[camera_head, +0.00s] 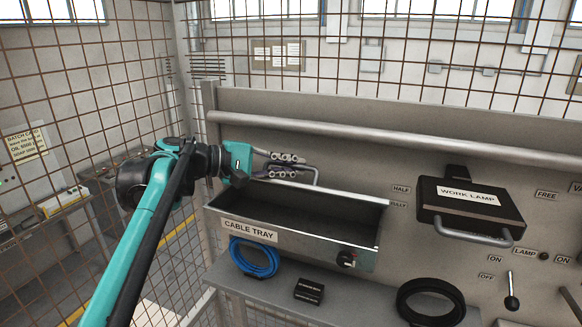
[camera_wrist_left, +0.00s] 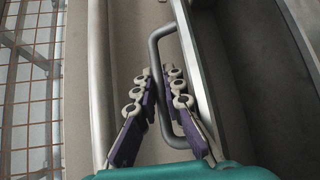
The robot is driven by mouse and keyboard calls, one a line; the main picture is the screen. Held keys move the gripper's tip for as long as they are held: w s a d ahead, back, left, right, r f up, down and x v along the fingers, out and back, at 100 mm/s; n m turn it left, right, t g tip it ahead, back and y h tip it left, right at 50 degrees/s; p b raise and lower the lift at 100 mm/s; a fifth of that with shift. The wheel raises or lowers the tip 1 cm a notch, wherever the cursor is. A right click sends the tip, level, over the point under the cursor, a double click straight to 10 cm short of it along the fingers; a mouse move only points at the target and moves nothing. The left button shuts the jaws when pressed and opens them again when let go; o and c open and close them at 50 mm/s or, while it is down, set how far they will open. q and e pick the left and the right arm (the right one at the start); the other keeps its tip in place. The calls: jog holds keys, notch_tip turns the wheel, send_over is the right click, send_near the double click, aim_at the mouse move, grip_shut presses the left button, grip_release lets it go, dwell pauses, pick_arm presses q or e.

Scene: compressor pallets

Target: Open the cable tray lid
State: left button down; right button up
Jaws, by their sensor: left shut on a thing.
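The cable tray (camera_head: 300,238) is a grey metal box on the back panel, with a "CABLE TRAY" label on its front. Its dark inside shows from above. The lid appears raised along the tray's back edge, seen nearly edge-on in the left wrist view (camera_wrist_left: 200,75). A bent grey bar handle (camera_head: 316,177) stands out behind that edge; it also shows in the left wrist view (camera_wrist_left: 167,98). My left gripper (camera_head: 292,165) reaches in from the left and is shut on the handle, one finger on each side (camera_wrist_left: 157,76). My right gripper is not in view.
A grey horizontal rail (camera_head: 400,139) runs above the tray. A work lamp (camera_head: 468,201) is on the panel at right. A blue cable coil (camera_head: 254,258), a small black box (camera_head: 309,291) and a black coil (camera_head: 430,302) are below. Mesh fencing (camera_head: 95,90) stands at left.

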pick_arm(q)
jog(key=c, duration=1.9)
grip_release()
jog(key=v, duration=1.2)
